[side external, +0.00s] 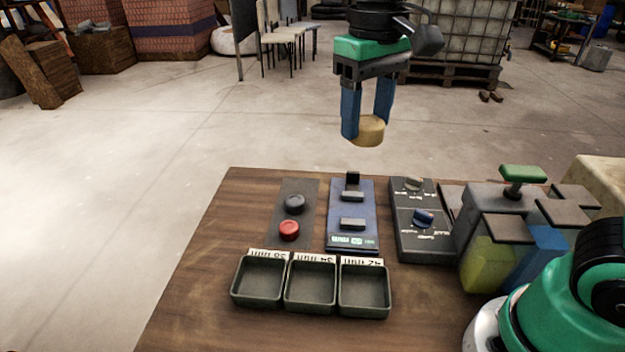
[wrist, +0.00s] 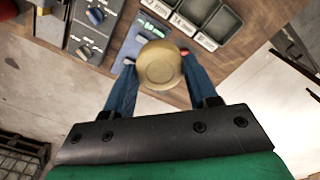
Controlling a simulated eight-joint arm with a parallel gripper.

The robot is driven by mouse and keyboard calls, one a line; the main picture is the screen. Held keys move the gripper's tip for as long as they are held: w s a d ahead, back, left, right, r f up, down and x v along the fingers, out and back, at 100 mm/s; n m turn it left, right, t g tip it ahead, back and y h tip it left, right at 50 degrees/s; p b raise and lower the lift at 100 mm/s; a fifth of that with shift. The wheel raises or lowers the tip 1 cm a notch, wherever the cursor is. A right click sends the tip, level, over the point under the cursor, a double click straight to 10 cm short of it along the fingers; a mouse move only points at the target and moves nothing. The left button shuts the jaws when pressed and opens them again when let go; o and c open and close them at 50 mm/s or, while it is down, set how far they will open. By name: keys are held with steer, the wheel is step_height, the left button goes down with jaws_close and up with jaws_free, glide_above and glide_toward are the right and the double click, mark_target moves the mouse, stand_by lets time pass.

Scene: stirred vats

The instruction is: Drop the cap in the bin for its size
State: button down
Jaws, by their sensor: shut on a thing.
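My gripper (side external: 367,124) is shut on a round tan cap (side external: 369,132) and holds it in the air, above and beyond the far edge of the table. The cap also shows between the blue fingers in the wrist view (wrist: 160,66). Three open, dark green square bins stand in a row at the table's near side: a left bin (side external: 258,302), a middle bin (side external: 311,307) and a right bin (side external: 364,312). They look empty. Their white labels appear upside down and seem to read 38 mm, 34 mm and 42 mm, left to right.
Behind the bins are a dark plate with a black button (side external: 295,204) and a red button (side external: 289,230), a blue device (side external: 352,236) with grey jaws and a display, and a dark panel (side external: 423,245) with knobs. Lidded vats (side external: 505,225) stand right. The table's left side is clear.

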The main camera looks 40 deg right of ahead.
steer(key=s+a+n, duration=0.3)
steer(key=s+n, duration=0.1)
steer(key=s, duration=0.2)
step_height(320, 180, down, 20)
steer(key=shift+a+r, duration=0.1)
steer(key=shift+a, duration=0.05)
stand_by(0.3)
steer(key=shift+f, duration=0.6)
